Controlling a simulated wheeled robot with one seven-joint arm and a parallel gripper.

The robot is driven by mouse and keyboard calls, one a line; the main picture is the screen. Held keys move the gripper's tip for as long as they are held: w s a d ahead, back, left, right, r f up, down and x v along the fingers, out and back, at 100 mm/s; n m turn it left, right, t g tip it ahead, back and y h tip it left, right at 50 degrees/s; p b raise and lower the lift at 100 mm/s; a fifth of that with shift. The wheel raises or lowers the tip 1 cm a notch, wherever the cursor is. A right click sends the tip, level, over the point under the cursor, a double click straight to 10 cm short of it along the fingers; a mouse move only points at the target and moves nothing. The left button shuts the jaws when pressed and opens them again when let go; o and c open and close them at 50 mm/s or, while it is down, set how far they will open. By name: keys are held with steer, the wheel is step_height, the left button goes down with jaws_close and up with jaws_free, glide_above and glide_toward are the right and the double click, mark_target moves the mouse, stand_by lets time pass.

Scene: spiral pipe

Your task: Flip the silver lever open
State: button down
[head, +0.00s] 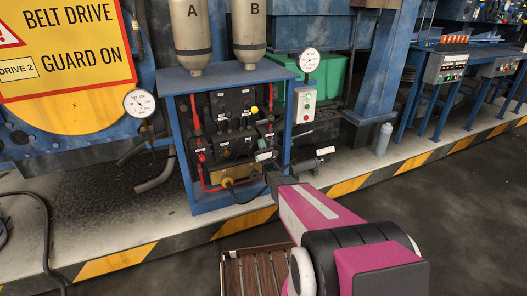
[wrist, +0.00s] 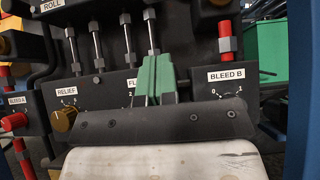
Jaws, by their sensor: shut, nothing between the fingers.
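Several silver rod-like levers (wrist: 127,40) stand upright in a row in the upper part of the wrist view. I cannot tell which one the task names. My gripper's green fingers (wrist: 155,80) are together and empty, in front of the panel (wrist: 100,84) between the "RELIEF" and "BLEED B" labels. They cover most of a label starting "FL" and whatever is behind them. Contact cannot be judged. In the head view my gripper (head: 270,178) is at the lower right of the blue-framed hydraulic panel (head: 225,207), its tips hard to make out.
A brass knob (wrist: 64,119) is below "RELIEF". In the head view, tanks A (head: 190,35) and B (head: 249,30) stand on top. A wooden pallet (head: 255,272) lies below; open floor is at the right.

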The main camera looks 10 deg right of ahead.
mark_target(265, 121)
steer(key=shift+w+a+r, duration=0.1)
steer(key=shift+w+r, duration=0.3)
steer(key=shift+r, duration=0.65)
steer(key=shift+w+a+r, duration=0.1)
steer(key=shift+w+r, duration=0.25)
steer(key=shift+r, duration=0.75)
steer(key=shift+w+a+r, duration=0.1)
steer(key=shift+w+r, duration=0.3)
steer(key=shift+r, duration=0.65)
steer(key=shift+r+m+h, duration=0.1)
steer(key=shift+m+h, duration=0.3)
steer(key=shift+h, duration=0.1)
